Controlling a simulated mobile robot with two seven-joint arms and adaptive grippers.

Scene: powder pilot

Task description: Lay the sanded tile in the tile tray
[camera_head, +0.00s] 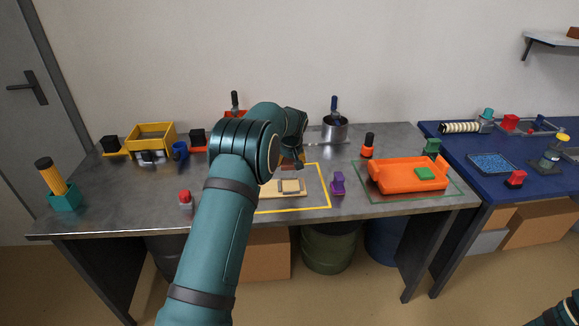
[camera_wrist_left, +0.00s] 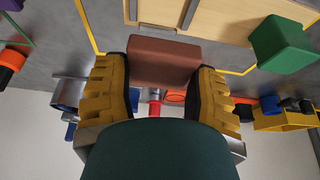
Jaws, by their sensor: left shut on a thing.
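My left gripper (camera_head: 292,163) is shut on a reddish-brown block (camera_wrist_left: 165,60), held between its yellow pads in the left wrist view. It hangs just behind a pale wooden board (camera_head: 270,195) inside a yellow outline on the grey table. The board also shows in the left wrist view (camera_wrist_left: 230,18).
A purple piece (camera_head: 338,183) stands between board and orange tray. A metal pot (camera_head: 334,128) and a black-and-orange knob (camera_head: 368,146) stand behind. A yellow bin (camera_head: 152,137) is at the back left. My left arm hides part of the table. A blue table (camera_head: 467,180) adjoins at right.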

